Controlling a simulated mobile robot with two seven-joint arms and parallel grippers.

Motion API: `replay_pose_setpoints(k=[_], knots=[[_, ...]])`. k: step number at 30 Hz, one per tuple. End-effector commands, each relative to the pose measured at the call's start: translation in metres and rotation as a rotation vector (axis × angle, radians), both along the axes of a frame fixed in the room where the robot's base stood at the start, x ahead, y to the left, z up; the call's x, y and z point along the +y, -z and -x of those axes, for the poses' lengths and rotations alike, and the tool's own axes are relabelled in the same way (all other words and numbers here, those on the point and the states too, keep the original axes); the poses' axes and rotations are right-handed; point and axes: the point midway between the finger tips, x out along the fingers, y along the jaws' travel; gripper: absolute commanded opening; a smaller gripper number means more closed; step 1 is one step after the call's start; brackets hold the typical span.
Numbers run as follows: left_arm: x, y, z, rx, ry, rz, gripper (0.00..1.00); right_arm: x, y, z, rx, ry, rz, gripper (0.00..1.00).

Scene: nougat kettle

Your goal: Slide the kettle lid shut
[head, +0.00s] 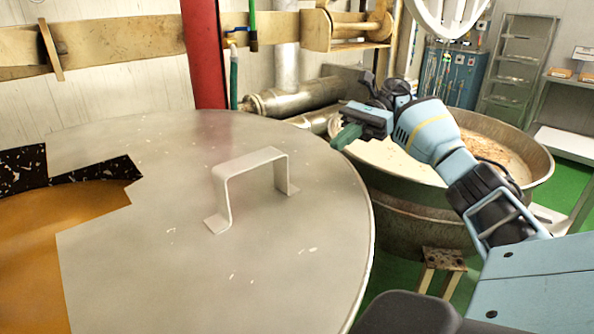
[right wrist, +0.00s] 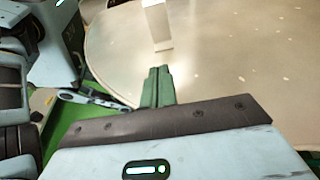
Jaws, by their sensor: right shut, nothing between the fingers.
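The kettle lid (head: 130,235) is a large grey metal plate that covers most of the kettle. An opening at the left shows orange-brown contents (head: 30,250). A raised strap handle (head: 250,162) stands on the lid, and part of it shows at the top of the right wrist view (right wrist: 157,22). My right gripper (head: 346,136) is shut and empty, with green fingers. It is just beyond the lid's right edge in the head view, to the right of the handle and apart from it. In the right wrist view its fingers (right wrist: 158,82) point toward the lid. My left gripper is not in view.
A second round kettle (head: 440,205) with pale contents stands at the right, behind my right arm. A red post (head: 204,55) and metal cylinders (head: 300,97) stand behind the lid. Shelving (head: 520,65) is at the back right. The lid's surface around the handle is clear.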

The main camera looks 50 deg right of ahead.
Motion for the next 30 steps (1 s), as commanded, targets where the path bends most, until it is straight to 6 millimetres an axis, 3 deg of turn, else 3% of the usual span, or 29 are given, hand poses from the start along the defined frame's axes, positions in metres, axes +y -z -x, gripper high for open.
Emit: replay_pose_setpoints(k=[11,24,30], knots=[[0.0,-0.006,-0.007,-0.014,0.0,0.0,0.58,0.033,0.01,-0.002,-0.001,0.003,0.001,0.0],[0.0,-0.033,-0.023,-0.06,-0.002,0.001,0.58,0.101,0.022,-0.009,-0.005,0.002,-0.001,0.0],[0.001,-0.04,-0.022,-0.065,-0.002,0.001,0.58,0.119,0.024,-0.012,-0.003,0.004,-0.001,0.0]])
